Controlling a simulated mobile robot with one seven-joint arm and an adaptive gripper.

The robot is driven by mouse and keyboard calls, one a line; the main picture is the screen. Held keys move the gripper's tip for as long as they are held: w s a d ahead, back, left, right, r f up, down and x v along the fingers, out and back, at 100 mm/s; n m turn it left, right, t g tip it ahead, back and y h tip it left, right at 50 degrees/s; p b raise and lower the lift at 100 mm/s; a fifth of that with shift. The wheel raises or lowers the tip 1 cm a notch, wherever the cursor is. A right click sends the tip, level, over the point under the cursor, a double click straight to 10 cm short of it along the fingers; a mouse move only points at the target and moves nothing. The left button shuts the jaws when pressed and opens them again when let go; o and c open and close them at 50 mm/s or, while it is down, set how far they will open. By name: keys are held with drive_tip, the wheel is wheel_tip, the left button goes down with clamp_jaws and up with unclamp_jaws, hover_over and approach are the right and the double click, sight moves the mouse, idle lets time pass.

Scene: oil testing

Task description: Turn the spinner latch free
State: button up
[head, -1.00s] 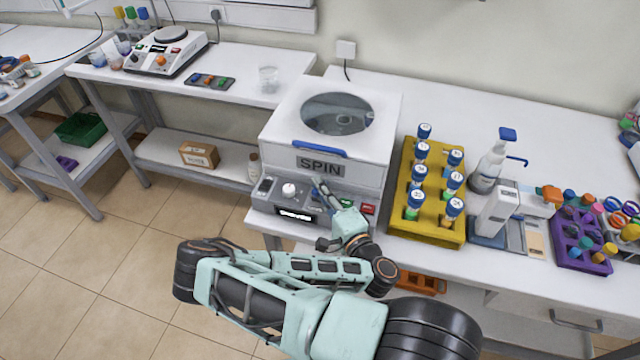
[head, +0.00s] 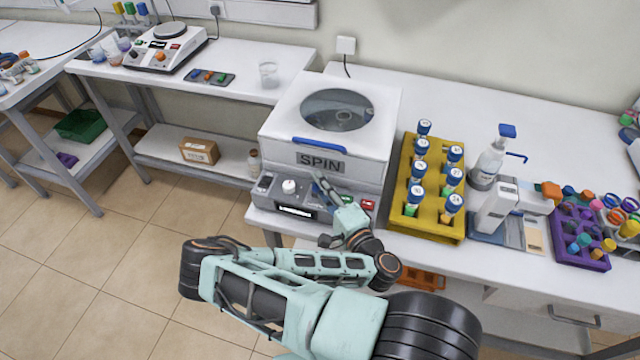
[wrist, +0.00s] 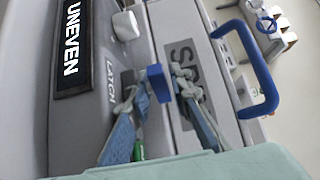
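The spinner (head: 330,140) is a white and grey box with a round lid window and "SPIN" on its front. Its blue latch (wrist: 157,83) is a small lever beside the word "LATCH" in the wrist view. My gripper (wrist: 158,90) is open, with one finger on each side of the latch and a visible gap on both sides. In the head view my gripper (head: 326,184) is at the spinner's front panel, and its fingers largely hide the latch there.
A blue lid handle (wrist: 262,75) stands out near the fingers. A white knob (wrist: 125,25) and a display (wrist: 72,40) reading "UNEVEN" are on the panel. A yellow rack (head: 402,218) of capped tubes stands close to the right of the spinner.

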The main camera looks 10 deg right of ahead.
drive_tip(key=v, duration=0.7)
drive_tip(key=shift+s, duration=0.2)
